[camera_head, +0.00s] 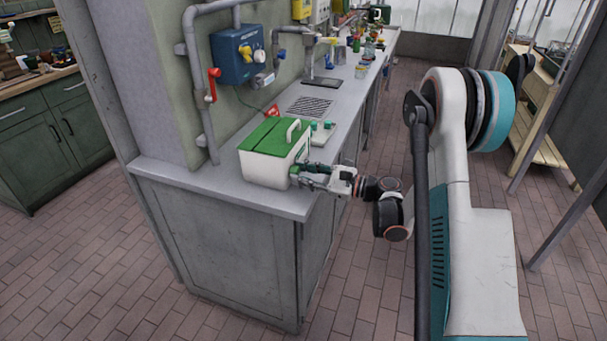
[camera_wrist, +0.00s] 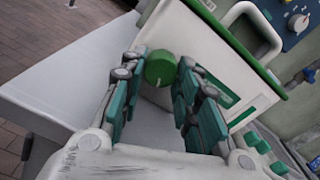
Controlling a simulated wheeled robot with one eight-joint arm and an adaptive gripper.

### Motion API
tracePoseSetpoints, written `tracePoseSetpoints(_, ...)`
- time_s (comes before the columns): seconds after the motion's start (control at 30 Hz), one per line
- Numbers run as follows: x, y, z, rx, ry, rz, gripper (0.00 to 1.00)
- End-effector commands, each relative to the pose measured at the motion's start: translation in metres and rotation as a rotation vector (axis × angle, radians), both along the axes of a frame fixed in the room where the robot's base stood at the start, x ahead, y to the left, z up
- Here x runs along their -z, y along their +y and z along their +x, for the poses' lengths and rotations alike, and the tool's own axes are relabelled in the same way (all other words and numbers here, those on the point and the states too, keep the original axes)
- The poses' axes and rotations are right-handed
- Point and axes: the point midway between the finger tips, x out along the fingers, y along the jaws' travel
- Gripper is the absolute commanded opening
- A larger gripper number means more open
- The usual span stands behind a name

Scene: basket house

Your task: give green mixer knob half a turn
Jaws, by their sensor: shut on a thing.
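The green mixer knob (camera_wrist: 160,66) is a round green disc with a pale mark, on the side of the white mixer box (camera_head: 262,172). My gripper (camera_wrist: 161,76) is shut on the knob, with one teal-padded finger on each side of it. In the head view my gripper (camera_head: 304,174) reaches in from the right at the box's lower right corner. There the knob is largely hidden by the fingers. The box has a green lid (camera_head: 270,137) and a white handle (camera_head: 293,130), and stands upright on the counter.
The grey counter (camera_head: 175,176) has bare room left of the box. A white scale-like device with green parts (camera_head: 322,132) stands right behind the box. A blue wall box (camera_head: 238,53) and a pipe with a red lever (camera_head: 212,84) are on the wall behind.

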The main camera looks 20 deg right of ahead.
Motion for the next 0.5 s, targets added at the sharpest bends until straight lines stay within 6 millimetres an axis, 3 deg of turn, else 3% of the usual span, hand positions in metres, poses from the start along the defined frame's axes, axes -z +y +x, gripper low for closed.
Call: tracePoseSetpoints(0.5, 0.0015, 0.0004, -0.0011, 0.001, 0.275, 0.196, 0.06)
